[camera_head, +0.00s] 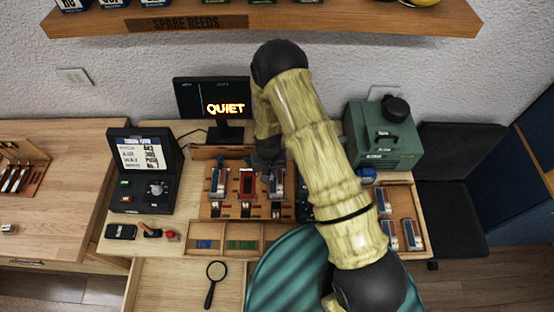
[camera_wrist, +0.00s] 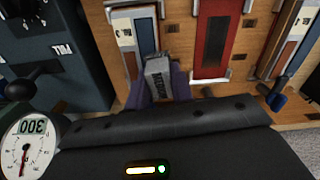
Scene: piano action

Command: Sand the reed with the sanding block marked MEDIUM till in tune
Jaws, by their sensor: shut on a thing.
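My gripper (camera_wrist: 165,92) is shut on a small grey sanding block (camera_wrist: 158,72). Its side lettering, seen at a slant, looks like MEDIUM. The wooden reed board (camera_head: 235,210) stands in front of the monitor, with three reed stations. In the wrist view, the block's tip is at the lower end of the left station's blue-grey strip (camera_wrist: 146,36); I cannot tell whether it touches. The middle station (camera_wrist: 216,38) is red with a dark plate. In the head view, my gripper (camera_head: 268,160) is partly hidden behind my arm. The monitor (camera_head: 212,100) reads QUIET.
A black case with a dial (camera_head: 145,170) stands left of the board, and a green box (camera_head: 383,140) stands right. More reed pieces (camera_head: 412,235) lie at the right. An open drawer (camera_head: 165,285) holds a magnifying glass (camera_head: 215,272). A shelf (camera_head: 330,20) hangs above.

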